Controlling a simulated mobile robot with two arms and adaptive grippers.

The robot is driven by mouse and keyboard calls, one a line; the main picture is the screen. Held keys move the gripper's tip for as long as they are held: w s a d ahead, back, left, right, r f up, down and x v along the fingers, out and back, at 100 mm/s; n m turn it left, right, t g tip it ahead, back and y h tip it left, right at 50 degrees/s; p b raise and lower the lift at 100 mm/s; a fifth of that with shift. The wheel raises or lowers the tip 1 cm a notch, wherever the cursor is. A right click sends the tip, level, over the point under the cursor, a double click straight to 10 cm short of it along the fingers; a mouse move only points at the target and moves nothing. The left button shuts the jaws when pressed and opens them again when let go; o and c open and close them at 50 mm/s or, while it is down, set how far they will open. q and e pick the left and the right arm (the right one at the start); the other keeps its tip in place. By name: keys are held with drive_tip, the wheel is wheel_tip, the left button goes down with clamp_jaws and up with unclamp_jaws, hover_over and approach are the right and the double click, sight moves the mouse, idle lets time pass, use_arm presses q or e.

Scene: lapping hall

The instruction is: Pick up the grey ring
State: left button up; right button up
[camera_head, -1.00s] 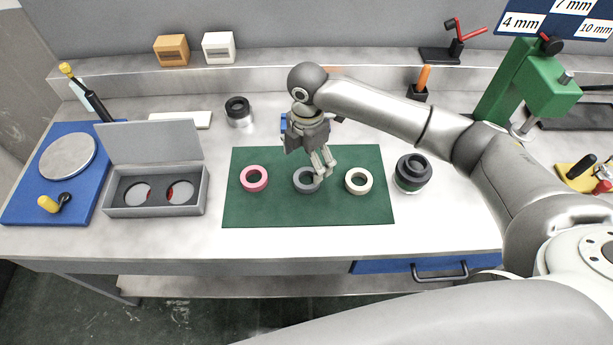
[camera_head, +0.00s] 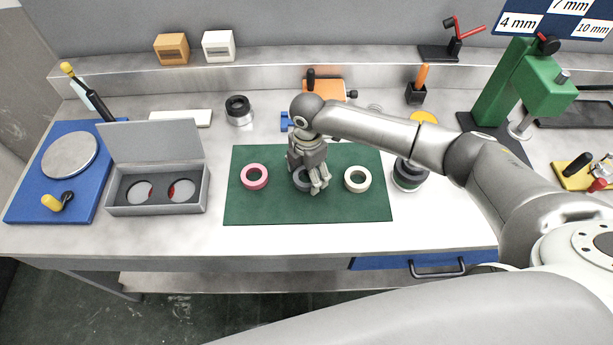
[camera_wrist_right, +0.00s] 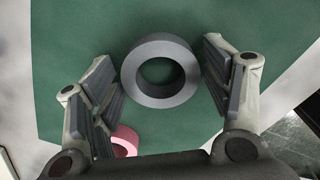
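The grey ring (camera_head: 301,184) lies on the green mat (camera_head: 305,211) between a pink ring (camera_head: 255,176) and a cream ring (camera_head: 357,179). My right gripper (camera_head: 318,188) is over the grey ring and hides part of it in the head view. In the right wrist view the grey ring (camera_wrist_right: 160,95) lies between the two open fingers of my right gripper (camera_wrist_right: 160,88), with gaps at both sides. The pink ring (camera_wrist_right: 126,140) shows beyond the left finger there. My left gripper is not in view.
A grey open case (camera_head: 155,203) with two discs stands left of the mat. A black-topped cylinder (camera_head: 238,110) stands behind the mat. The mat's front is clear.

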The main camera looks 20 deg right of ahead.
drive_tip(key=c, duration=0.7)
drive_tip(key=shift+r, duration=0.1)
drive_tip(key=shift+w+r, duration=0.1)
drive_tip(key=shift+r, duration=0.3)
wheel_tip(320, 180, up, 2)
drive_tip(key=shift+r, duration=0.2)
drive_tip(key=s+a+r+b, duration=0.1)
drive_tip(key=s+r, duration=0.4)
drive_tip(key=s, duration=0.2)
drive_tip(key=s+a+r+b, duration=0.1)
drive_tip(key=s+a+r, duration=0.1)
drive_tip(key=s+r, duration=0.4)
drive_tip(key=d+r+m, duration=0.1)
drive_tip(key=d+m, duration=0.1)
drive_tip(key=m, duration=0.5)
drive_tip(key=s+d+r+m, duration=0.1)
drive_tip(key=d+m, duration=0.1)
drive_tip(key=m, duration=0.6)
drive_tip(key=d+r+m, duration=0.1)
drive_tip(key=d+m, duration=0.1)
drive_tip(key=m, duration=0.5)
drive_tip(key=shift+s+d+r, duration=0.15)
drive_tip(key=shift+d+r, duration=0.15)
drive_tip(key=shift+d, duration=0.05)
